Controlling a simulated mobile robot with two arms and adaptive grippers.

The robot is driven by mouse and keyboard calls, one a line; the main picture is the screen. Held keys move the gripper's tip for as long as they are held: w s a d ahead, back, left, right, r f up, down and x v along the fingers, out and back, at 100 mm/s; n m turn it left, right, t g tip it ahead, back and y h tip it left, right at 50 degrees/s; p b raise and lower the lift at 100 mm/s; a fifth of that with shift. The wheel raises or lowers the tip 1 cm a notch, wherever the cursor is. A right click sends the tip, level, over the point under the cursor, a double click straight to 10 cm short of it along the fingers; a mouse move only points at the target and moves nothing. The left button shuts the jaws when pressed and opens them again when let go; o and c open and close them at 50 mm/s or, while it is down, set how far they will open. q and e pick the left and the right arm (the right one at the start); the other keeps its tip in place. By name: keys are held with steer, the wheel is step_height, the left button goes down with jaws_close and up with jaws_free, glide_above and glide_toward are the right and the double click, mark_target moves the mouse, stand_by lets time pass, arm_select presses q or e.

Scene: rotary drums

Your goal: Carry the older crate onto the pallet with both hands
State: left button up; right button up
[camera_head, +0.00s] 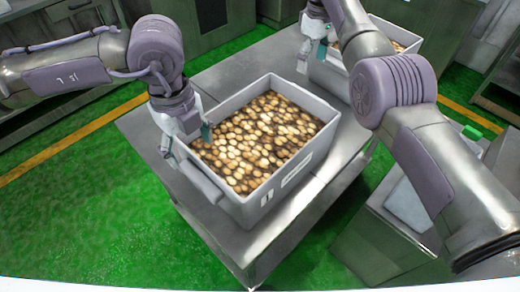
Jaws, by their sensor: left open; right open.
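A grey crate (302,183) full of round, brown and pale items stands on a metal table (190,195). Its front wall carries small labels too small to read. A second grey crate (330,79) with similar contents stands behind it to the right, partly hidden by my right arm. I cannot tell which crate is older. My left gripper (187,142) is open at the near crate's left side, by its rim; I cannot tell if it touches. My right gripper (312,54) is open by the far crate's left end. No pallet can be made out.
A lower metal bench (365,240) with a pale container (408,206) stands at the right, partly behind my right arm. A small green object (471,132) lies near it. Metal cabinets line the back. Green floor (90,215) with a yellow line is clear at the left.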

mark_target(200, 176)
arm_select(q)
step_height(200, 176, down, 12)
steer(key=shift+w, duration=0.1)
arm_select(e)
step_height(200, 176, down, 12)
steer(key=shift+w, duration=0.1)
arm_select(q)
jaws_close()
arm_select(e)
jaws_close()
